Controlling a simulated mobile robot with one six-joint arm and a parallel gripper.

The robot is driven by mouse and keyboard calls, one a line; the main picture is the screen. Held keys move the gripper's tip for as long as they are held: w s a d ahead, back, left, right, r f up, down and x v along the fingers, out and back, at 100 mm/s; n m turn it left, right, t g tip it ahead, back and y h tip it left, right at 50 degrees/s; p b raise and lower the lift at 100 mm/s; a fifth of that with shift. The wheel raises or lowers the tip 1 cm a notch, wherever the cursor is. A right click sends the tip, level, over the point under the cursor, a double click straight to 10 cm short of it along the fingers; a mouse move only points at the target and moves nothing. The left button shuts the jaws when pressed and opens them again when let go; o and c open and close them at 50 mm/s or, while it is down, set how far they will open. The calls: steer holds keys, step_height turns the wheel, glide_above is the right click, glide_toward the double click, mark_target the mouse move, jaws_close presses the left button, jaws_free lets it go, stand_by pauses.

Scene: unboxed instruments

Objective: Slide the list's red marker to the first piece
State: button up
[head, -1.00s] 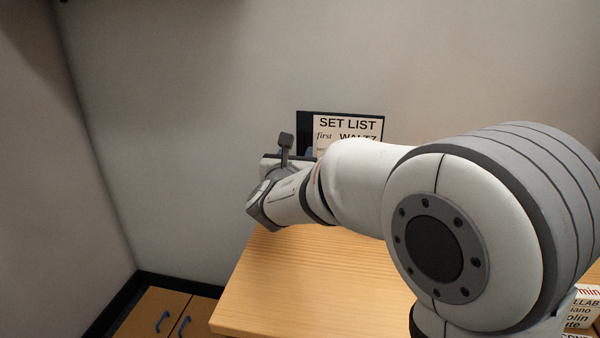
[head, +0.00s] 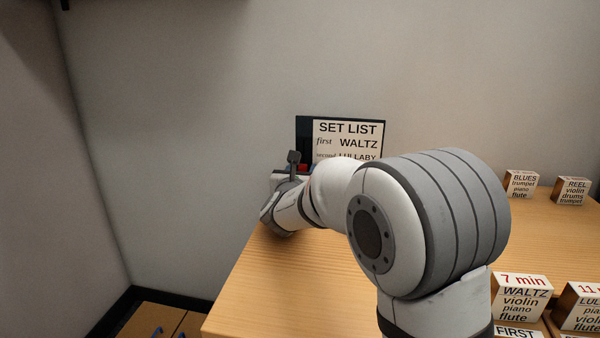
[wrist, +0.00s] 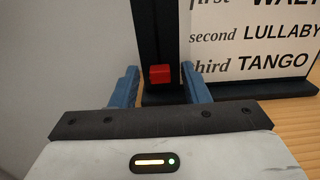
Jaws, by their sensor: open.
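The set list (head: 347,142) is a white board reading first WALTZ, second LULLABY; the wrist view also shows third TANGO on the list (wrist: 255,62). Left of it, a black upright track (wrist: 157,35) carries the red marker (wrist: 160,75), a small block low on the track, about level with the third line in the wrist picture. A bit of the marker's red shows in the head view (head: 302,168). My gripper (wrist: 160,72) is open, one blue finger on each side of the marker. Gaps show between fingers and marker, so contact is not visible.
The list's black base (wrist: 265,88) stands on the wooden table (head: 290,280), close to the wall. Labelled blocks stand at the right: WALTZ (head: 522,300), BLUES (head: 521,184) and REEL (head: 571,190). My arm covers part of the list's lower side in the head view.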

mark_target(304, 137)
steer(key=shift+c, duration=0.5)
jaws_close()
step_height(304, 137, up, 8)
steer(key=p, duration=0.4)
steer(key=shift+f, duration=0.1)
steer(key=shift+o, duration=0.5)
jaws_free()
